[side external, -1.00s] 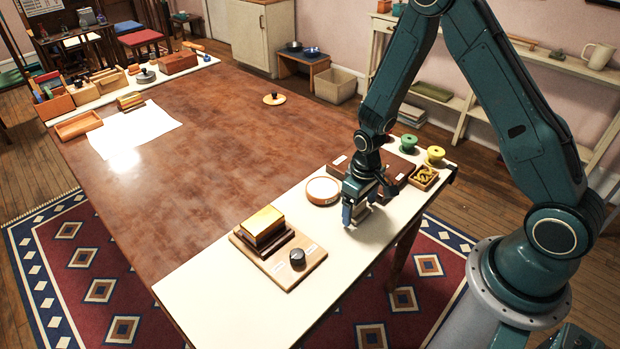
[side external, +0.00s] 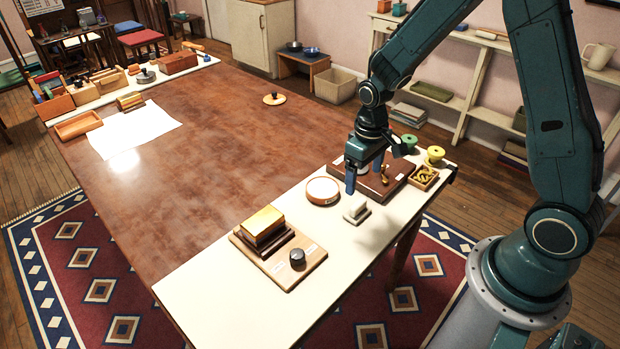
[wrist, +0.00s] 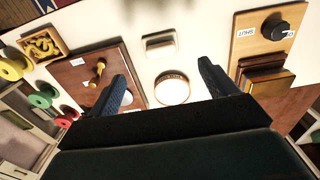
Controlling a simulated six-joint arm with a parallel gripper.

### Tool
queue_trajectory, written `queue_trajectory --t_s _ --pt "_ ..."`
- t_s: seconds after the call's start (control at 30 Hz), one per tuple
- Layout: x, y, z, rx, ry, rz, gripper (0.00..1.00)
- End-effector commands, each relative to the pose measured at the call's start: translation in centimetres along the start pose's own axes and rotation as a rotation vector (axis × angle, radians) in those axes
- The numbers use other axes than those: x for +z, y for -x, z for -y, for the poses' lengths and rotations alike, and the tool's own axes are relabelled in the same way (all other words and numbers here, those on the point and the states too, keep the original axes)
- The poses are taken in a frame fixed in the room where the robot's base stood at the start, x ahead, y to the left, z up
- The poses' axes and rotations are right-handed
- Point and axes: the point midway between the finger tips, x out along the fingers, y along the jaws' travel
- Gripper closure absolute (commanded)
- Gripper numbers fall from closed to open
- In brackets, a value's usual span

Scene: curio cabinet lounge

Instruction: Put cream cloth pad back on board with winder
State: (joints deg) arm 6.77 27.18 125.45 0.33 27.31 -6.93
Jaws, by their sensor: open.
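The cream cloth pad (side external: 356,211), a small pale block with a greyish lower part, rests on the cream table strip. It also shows in the wrist view (wrist: 158,44). The dark brown board (side external: 399,186) with the brass winder (side external: 385,176) lies just behind it; the wrist view shows this board (wrist: 75,82) and winder (wrist: 97,73) at left. A pale round spot beside the left finger is partly hidden. My gripper (side external: 364,176) is open and empty, raised above the strip near the board's front edge. In the wrist view its fingers (wrist: 162,78) are spread wide.
A round wood-rimmed dish (side external: 322,191) sits left of the pad. A board with a brass-topped block and dark knob (side external: 297,258) lies nearer the front. The strip's front end is clear.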

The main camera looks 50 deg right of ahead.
Motion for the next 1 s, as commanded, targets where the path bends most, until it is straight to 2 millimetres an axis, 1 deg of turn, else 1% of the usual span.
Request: queue_trajectory --t_s 0.1,0.2,0.83,1.0 --pt "0.0 0.9 0.0 0.0 0.0 -0.002 0.16" --pt "0.0 1.2 0.0 0.0 0.0 0.0 0.16" --pt "0.0 1.4 0.0 0.0 0.0 -0.001 0.16" --pt "0.1 2.3 0.1 0.001 0.0 -0.014 0.16"
